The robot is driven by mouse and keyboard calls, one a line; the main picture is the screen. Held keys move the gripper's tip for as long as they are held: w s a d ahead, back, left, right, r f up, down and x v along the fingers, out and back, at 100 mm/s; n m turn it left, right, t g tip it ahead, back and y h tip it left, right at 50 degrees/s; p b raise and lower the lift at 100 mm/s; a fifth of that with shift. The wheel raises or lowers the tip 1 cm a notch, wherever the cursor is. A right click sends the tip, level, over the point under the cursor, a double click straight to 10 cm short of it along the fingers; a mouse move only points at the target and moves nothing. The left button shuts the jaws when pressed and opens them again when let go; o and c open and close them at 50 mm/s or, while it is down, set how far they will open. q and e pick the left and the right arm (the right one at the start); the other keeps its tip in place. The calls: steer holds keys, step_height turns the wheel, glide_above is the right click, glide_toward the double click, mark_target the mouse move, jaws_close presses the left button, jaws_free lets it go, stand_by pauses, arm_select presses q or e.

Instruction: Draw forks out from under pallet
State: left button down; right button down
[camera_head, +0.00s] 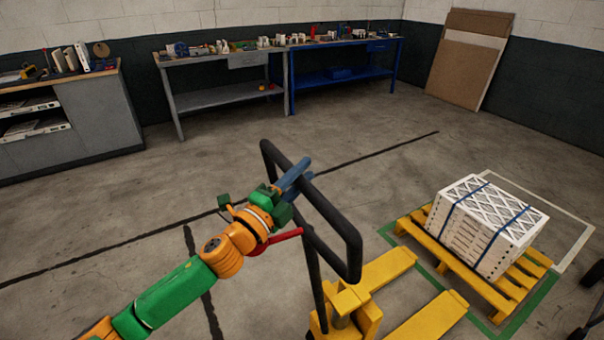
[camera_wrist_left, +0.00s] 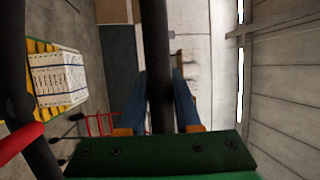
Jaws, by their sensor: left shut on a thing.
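A yellow pallet jack has two forks, one farther (camera_head: 385,270) and one nearer (camera_head: 430,318). Both fork tips show on the floor, just short of the pallet's near edge. The yellow slatted pallet (camera_head: 440,254) carries white boxed filters (camera_head: 487,225) bound with dark blue straps. They also show in the left wrist view (camera_wrist_left: 58,80). My left gripper (camera_head: 296,176) has its blue fingers shut on the jack's black loop handle (camera_head: 330,222). In the left wrist view the black handle bar (camera_wrist_left: 155,60) runs between the fingers (camera_wrist_left: 160,100). My right gripper is out of view.
A green floor outline (camera_head: 527,312) surrounds the pallet, with a pale frame line (camera_head: 572,250) beyond. A grey bench (camera_head: 220,97) and blue bench (camera_head: 345,75) stand along the back wall. Brown boards (camera_head: 462,75) lean at the back right. Open floor lies in the middle.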

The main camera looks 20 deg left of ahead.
arm_select(q)
steer(key=shift+a+r, duration=0.15)
steer(key=shift+r, duration=0.35)
steer(key=c, duration=0.6)
jaws_free()
steer(key=shift+a+f, duration=0.2)
steer(key=shift+s+f, duration=0.2)
steer(key=shift+f, duration=0.05)
steer(key=r+b+v, duration=0.1)
steer(key=b+v, duration=0.2)
steer(key=v, duration=0.3)
steer(key=shift+s+f, duration=0.25)
steer(key=shift+f, duration=0.05)
steer(key=shift+a, duration=0.15)
